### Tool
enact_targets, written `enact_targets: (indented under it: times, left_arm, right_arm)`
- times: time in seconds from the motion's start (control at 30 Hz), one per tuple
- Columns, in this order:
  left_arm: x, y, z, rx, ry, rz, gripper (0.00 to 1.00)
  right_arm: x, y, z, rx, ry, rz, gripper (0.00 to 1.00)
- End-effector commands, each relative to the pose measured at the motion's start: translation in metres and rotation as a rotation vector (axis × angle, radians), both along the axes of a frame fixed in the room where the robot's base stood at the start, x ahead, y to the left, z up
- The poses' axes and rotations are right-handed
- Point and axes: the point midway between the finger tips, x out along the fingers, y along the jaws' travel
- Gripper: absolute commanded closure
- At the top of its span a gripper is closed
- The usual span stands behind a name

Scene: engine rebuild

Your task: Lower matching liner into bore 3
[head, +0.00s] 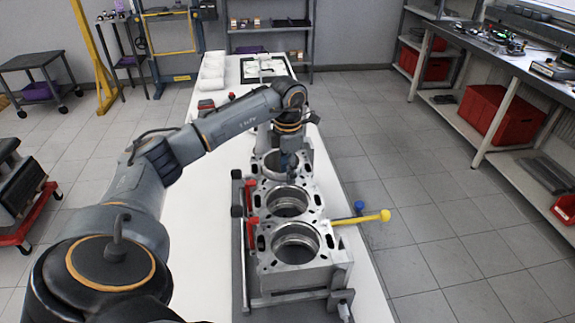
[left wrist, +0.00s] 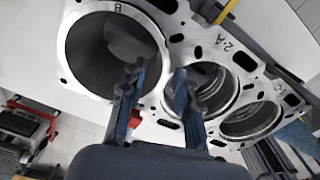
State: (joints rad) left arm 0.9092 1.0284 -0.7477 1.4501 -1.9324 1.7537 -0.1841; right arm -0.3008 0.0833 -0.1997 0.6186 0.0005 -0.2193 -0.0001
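The grey engine block (head: 318,268) lies on the white table with its bores in a row facing up. The nearest bore (head: 296,242) and the middle bore (head: 289,202) show clear of my arm. My left gripper (head: 288,160) points down at the far bore. In the left wrist view, a large ring marked "B" (left wrist: 153,38), seemingly the liner, sits at that end. My left fingers (left wrist: 160,75) straddle its wall, one inside and one outside, with a visible gap. The deck beside reads "2-A" (left wrist: 234,44). How deep the liner sits is unclear. My right gripper is not visible.
White wrapped items (head: 212,72) and a tray (head: 263,68) lie at the table's far end.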

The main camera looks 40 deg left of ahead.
Motion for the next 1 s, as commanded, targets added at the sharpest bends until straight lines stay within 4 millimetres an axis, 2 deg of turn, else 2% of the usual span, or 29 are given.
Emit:
enact_targets:
  times: [0.3,0.5,0.7,1.0]
  left_arm:
    - [0.001,0.000,0.066,0.001,-0.009,0.000,0.68]
    - [0.001,0.000,0.100,0.001,-0.007,0.001,0.68]
    - [0.000,0.000,0.114,0.000,-0.004,0.001,0.68]
    - [0.000,0.000,0.115,0.001,-0.004,0.001,0.68]
  right_arm:
    - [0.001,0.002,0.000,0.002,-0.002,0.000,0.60]
    - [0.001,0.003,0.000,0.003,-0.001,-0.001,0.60]
    - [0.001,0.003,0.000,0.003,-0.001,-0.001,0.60]
    - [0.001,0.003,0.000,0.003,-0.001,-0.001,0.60]
